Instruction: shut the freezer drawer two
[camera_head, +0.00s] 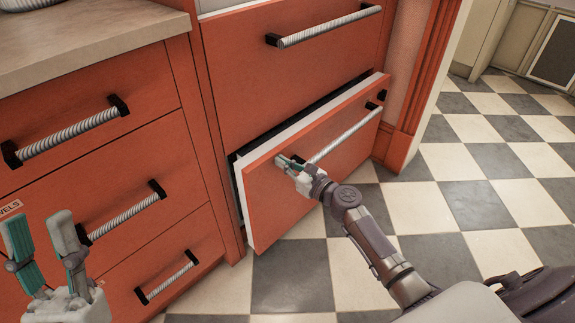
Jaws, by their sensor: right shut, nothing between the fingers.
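The lower freezer drawer (270,201) is an orange-red front with a white inner edge and a ribbed metal handle (345,136). It stands partly pulled out, with a dark gap along its top and left side. My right gripper (283,160) is shut and empty at the left end of this handle, against or just in front of the drawer face; exact contact is hard to tell. My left gripper (42,238) is open and empty at the lower left, in front of the cabinet drawers.
The upper freezer drawer (300,75) above looks closed. Orange-red cabinet drawers (95,165) with ribbed handles stand at the left under a beige countertop (80,45). An orange-red post (425,80) borders the right side. The checkered floor (480,190) is clear at the right.

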